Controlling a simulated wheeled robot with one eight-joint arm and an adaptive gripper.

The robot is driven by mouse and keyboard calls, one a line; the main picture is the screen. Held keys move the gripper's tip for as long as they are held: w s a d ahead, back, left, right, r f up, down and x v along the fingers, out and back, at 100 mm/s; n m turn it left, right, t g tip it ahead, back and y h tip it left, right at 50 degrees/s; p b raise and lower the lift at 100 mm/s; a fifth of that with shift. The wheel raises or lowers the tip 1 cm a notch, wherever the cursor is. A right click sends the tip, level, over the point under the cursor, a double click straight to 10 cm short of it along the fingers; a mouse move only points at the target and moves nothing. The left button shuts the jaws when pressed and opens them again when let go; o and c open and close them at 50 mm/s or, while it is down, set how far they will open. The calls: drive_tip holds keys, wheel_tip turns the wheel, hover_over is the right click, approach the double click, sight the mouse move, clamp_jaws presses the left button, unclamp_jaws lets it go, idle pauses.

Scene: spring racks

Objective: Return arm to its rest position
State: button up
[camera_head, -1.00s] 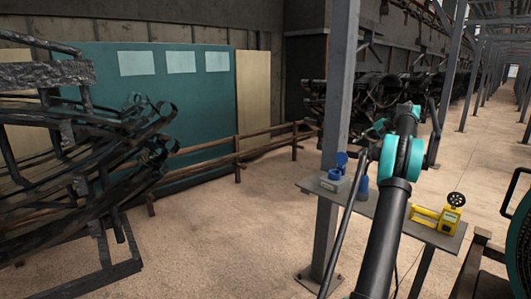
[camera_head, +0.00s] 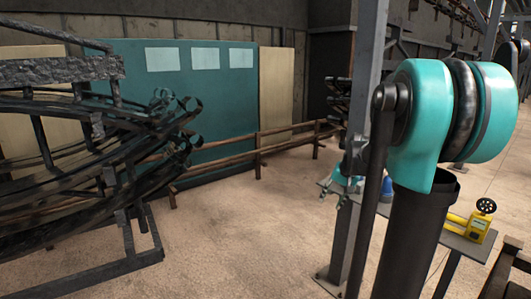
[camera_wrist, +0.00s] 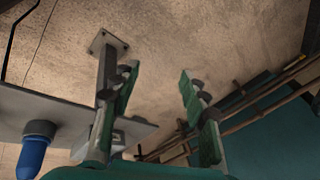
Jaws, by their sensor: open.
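My arm's teal joint (camera_head: 425,120) stands large and close at the right in the head view, with a dark link hanging down beside it. My gripper (camera_head: 338,195) shows small in front of the grey post, left of my arm. In the wrist view my gripper (camera_wrist: 158,72) has its two green fingers spread apart, with only floor seen between them. Nothing is held. My arm hides part of the table and the area behind it.
A narrow grey table (camera_head: 465,243) bears a yellow device (camera_head: 480,222) and a blue bottle (camera_wrist: 35,150). A grey post (camera_head: 358,110) stands at the table. A rack of dark springs (camera_head: 80,150) fills the left. A wooden rail (camera_head: 240,155) runs along the teal panel. The floor between is clear.

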drive_tip(key=s+a+f+n, duration=0.1)
drive_tip(key=s+f, duration=0.3)
drive_tip(key=s, duration=0.4)
drive_tip(key=s+a+f+n+h, duration=0.1)
drive_tip(key=s+a+f, duration=0.1)
drive_tip(key=s+f, duration=0.3)
drive_tip(key=s+a+f+n+h, duration=0.1)
drive_tip(key=s+f, duration=0.3)
drive_tip(key=s, duration=0.7)
drive_tip(key=shift+s+a+f+n+t, duration=0.2)
drive_tip(key=shift+s+a+n+t, duration=0.1)
drive_tip(key=shift+a+n, duration=0.3)
